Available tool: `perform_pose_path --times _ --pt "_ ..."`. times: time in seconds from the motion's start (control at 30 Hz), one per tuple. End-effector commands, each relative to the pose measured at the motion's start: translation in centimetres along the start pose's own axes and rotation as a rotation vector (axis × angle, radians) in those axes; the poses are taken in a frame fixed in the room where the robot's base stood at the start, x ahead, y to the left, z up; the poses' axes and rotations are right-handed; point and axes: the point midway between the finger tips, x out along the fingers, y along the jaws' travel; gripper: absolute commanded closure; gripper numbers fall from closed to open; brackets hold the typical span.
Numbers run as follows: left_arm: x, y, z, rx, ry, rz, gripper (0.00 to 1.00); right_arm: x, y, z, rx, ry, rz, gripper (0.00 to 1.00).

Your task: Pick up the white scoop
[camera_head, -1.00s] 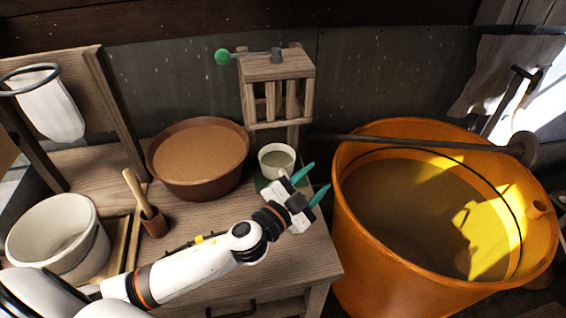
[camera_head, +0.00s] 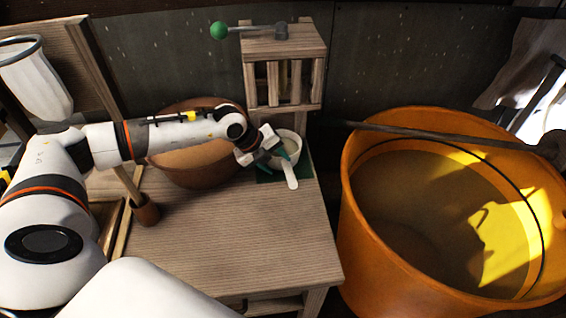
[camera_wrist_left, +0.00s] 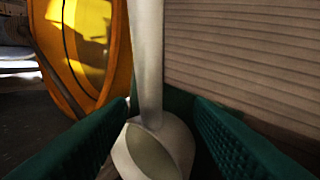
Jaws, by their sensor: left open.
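The white scoop (camera_head: 291,176) stands on a dark green mat (camera_head: 305,168) near the table's right back corner. Its handle points toward the front, and its round cup is behind my fingers in the head view. My left gripper (camera_head: 277,157) is open at the scoop, with teal fingers. In the left wrist view, the scoop's pale handle (camera_wrist_left: 147,60) and bowl (camera_wrist_left: 152,152) lie between the two open green fingers (camera_wrist_left: 160,125). I cannot tell whether the fingers touch it. My right gripper is not in view.
A brown bowl (camera_head: 190,175) stands left of the scoop, partly behind my left arm. A wooden rack (camera_head: 284,70) is behind the scoop. A large orange bucket (camera_head: 365,240) is at the right. A small brown cup (camera_head: 146,212) stands at the left. The table front (camera_head: 230,240) is clear.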

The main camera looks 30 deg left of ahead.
Motion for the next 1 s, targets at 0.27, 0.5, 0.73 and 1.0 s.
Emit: perform_pose_path --times 0.27,0.5,0.73,1.0 --pt "2.4 0.1 0.0 0.000 -0.001 0.003 0.53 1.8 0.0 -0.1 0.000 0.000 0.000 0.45" --pt "5.5 0.7 0.1 0.003 -0.002 0.006 0.53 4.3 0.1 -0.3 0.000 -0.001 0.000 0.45" --pt "7.3 0.8 0.1 -0.001 -0.001 0.004 0.53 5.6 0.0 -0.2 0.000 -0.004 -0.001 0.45" --pt "7.2 0.9 0.1 -0.001 -0.002 0.004 0.68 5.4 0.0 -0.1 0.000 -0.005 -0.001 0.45"
